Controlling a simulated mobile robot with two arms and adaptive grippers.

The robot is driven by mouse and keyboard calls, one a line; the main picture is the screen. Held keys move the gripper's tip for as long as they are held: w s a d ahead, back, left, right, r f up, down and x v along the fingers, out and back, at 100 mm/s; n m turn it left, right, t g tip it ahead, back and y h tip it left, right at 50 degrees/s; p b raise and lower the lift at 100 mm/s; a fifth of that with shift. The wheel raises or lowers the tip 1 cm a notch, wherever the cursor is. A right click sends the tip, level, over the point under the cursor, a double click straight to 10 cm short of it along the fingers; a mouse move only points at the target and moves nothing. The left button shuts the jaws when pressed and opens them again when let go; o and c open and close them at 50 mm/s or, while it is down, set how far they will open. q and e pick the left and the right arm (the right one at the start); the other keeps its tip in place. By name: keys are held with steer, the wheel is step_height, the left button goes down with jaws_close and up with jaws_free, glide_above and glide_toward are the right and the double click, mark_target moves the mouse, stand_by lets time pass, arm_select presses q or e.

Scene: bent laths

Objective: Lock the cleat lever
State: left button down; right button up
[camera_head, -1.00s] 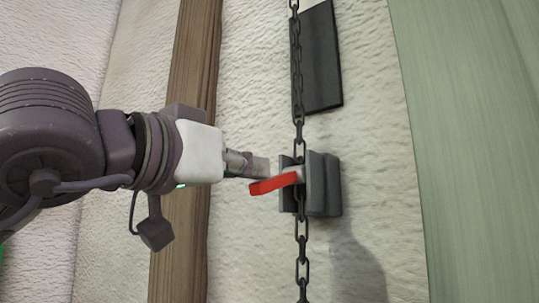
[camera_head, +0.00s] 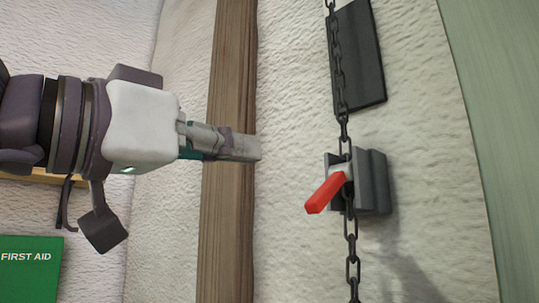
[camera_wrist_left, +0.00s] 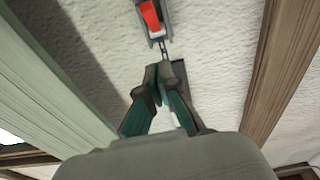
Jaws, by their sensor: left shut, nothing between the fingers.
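The cleat (camera_head: 373,182) is a grey block on the white wall, with a dark chain (camera_head: 352,243) running down through it. Its red lever (camera_head: 325,193) slants down and to the left from the cleat's front. My left gripper (camera_head: 257,149) is shut and empty, pointing right, to the left of the lever and a little higher, with a clear gap. In the left wrist view the shut fingers (camera_wrist_left: 160,72) point toward the cleat (camera_wrist_left: 161,40), and the red lever (camera_wrist_left: 150,17) shows at the top edge. My right gripper is not in view.
A wooden post (camera_head: 226,225) stands behind my left fingers. A dark plate (camera_head: 363,65) hangs on the wall above the cleat, behind the chain. A green panel (camera_head: 490,60) is at the right. A green first aid box (camera_head: 28,270) is at the lower left.

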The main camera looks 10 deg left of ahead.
arm_select(q)
steer(key=shift+s+a+f, duration=0.35)
steer(key=shift+s+a, duration=0.2)
steer(key=shift+s, duration=0.2)
